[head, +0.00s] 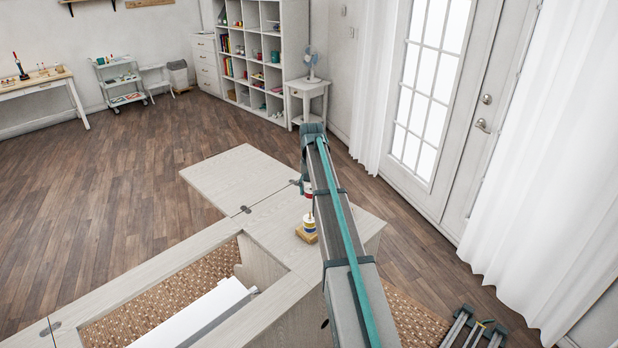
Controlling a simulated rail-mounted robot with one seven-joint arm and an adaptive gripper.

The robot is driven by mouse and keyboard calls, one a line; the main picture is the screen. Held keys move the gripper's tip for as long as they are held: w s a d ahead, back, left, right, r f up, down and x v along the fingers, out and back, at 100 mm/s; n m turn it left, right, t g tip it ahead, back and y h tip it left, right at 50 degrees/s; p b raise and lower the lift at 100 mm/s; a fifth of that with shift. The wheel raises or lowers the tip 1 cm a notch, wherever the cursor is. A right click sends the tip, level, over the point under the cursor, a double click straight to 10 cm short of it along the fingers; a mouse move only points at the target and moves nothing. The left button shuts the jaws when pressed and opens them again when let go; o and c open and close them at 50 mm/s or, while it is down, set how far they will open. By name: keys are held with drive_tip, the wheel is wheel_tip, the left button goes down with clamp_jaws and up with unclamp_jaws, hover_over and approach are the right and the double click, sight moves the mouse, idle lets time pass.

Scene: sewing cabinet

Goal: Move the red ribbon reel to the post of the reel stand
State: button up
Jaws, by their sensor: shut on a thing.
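The reel stand (301,234) has a light wooden base and stands on the pale cabinet top, left of my arm. A white, blue and yellow reel (309,224) sits low on it. My gripper (306,182) is seen small and partly hidden behind my arm. It is shut on the red ribbon reel (308,190), which shows as a small red and white patch above the stand. The reel appears roughly over the stand, but the exact gap and alignment with the post cannot be told.
The pale sewing cabinet (222,178) has an open well (165,290) with a white machine part inside, left of the stand. A shelf unit (268,50), a side table with a fan (308,88) and a trolley (120,80) stand far back. Clear wooden floor lies between.

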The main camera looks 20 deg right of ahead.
drive_tip(key=shift+s+a+f, duration=0.15)
drive_tip(key=shift+a, duration=0.05)
drive_tip(key=shift+f, duration=0.1)
drive_tip(key=shift+a+f+b, duration=0.15)
drive_tip(key=shift+f+b, duration=0.25)
drive_tip(key=shift+b, duration=0.05)
wheel_tip(320, 180, down, 4)
drive_tip(key=shift+f+b, duration=0.1)
drive_tip(key=shift+b, duration=1)
drive_tip(key=shift+r, duration=0.25)
drive_tip(key=shift+f+b, duration=0.35)
drive_tip(key=shift+f, duration=1.9)
drive_tip(key=o, duration=1.1)
